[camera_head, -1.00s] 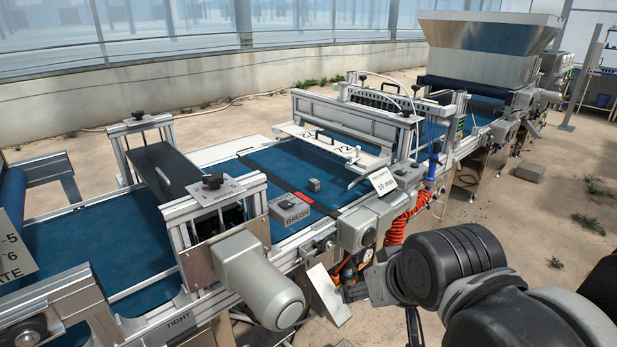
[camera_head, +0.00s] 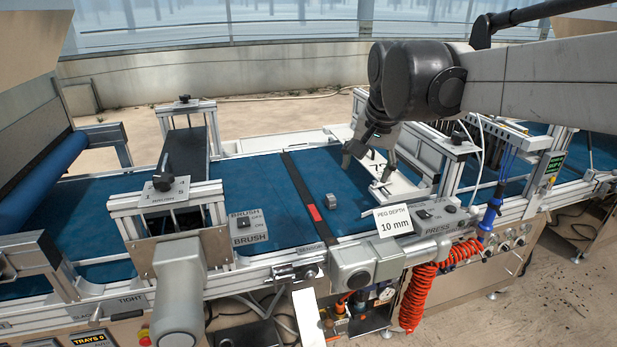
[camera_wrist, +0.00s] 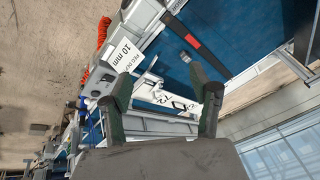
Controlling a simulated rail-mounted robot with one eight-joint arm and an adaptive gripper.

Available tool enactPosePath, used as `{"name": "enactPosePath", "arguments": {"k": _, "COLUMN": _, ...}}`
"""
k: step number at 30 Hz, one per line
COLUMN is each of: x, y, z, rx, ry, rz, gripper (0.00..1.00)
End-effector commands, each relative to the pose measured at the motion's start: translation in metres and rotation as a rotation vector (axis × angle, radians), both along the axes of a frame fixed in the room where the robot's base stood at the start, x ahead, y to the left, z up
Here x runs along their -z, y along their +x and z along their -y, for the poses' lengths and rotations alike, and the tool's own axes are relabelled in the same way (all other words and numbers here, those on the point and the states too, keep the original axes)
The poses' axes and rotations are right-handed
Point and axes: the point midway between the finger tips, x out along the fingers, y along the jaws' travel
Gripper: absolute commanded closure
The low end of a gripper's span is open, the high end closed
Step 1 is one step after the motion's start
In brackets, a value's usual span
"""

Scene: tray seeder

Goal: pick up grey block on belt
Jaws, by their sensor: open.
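The small grey block (camera_head: 331,201) lies on the blue belt (camera_head: 258,190), just right of the black sensor strip with its red patch. In the wrist view the block (camera_wrist: 185,57) shows ahead of the fingers, near the black and red strip. My gripper (camera_head: 369,166) is above the belt, up and to the right of the block, by the white press plate. Its fingers (camera_wrist: 166,100) are spread apart with nothing between them. The block is clear of both fingers.
The press frame (camera_head: 430,160) stands right of the block. A "PEG DEPTH 10 mm" sign (camera_head: 393,220) and a grey box (camera_head: 352,268) are at the belt's front edge. The brush box (camera_head: 247,226) and brush frame (camera_head: 165,210) are to the left. The belt around the block is clear.

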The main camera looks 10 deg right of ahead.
Motion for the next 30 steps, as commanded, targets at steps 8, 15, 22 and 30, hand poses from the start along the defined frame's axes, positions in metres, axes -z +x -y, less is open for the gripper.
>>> {"name": "enactPosePath", "arguments": {"k": 8, "x": -0.002, "y": 0.094, "z": -0.001, "rx": 0.177, "ry": 0.065, "rz": -0.084, "gripper": 0.42}}
{"name": "enactPosePath", "arguments": {"k": 15, "x": 0.016, "y": 0.167, "z": -0.002, "rx": 0.337, "ry": 0.11, "rz": -0.157, "gripper": 0.42}}
{"name": "enactPosePath", "arguments": {"k": 22, "x": 0.049, "y": 0.231, "z": -0.003, "rx": 0.494, "ry": 0.141, "rz": -0.223, "gripper": 0.42}}
{"name": "enactPosePath", "arguments": {"k": 30, "x": 0.106, "y": 0.292, "z": -0.004, "rx": 0.681, "ry": 0.164, "rz": -0.298, "gripper": 0.42}}
